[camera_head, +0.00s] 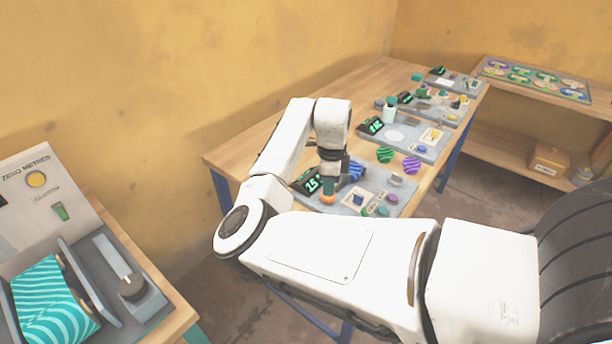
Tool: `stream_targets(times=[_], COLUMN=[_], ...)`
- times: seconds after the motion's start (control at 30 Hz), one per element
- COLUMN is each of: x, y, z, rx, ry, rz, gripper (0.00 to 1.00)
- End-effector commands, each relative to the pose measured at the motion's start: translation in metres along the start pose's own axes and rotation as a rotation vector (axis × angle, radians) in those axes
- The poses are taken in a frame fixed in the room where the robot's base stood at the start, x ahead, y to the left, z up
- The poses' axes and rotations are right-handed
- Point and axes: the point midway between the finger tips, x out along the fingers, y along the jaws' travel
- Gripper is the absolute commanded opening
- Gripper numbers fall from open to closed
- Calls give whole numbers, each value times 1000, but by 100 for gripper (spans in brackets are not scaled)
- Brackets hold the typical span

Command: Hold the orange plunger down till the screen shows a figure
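The orange plunger (327,199) is small in view, at the front left of the nearest grey plate on the long wooden table. My gripper (329,181) points down from the arm's end right above it. A narrow teal piece shows between them, and I cannot tell whether it is part of the plunger or held. Touching or apart is too small to tell, and so is whether the fingers are open. The black screen (309,183) just left of the gripper shows green digits that look like 15, partly covered by the gripper.
A blue striped piece (356,170) is beside my gripper. Green (385,155) and purple (411,165) striped balls lie behind. More grey plates with lit screens (371,125) stand farther along the table. A panel with a teal striped roll (48,300) is at the lower left.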

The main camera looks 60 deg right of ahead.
Motion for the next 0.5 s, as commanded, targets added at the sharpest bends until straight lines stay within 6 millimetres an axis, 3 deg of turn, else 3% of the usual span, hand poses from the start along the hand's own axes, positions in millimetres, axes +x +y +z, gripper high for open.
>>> stream_targets(times=[0.5], x=[-2], y=[0], z=[0], rx=[0], ry=[-1], rz=[1], gripper=[0])
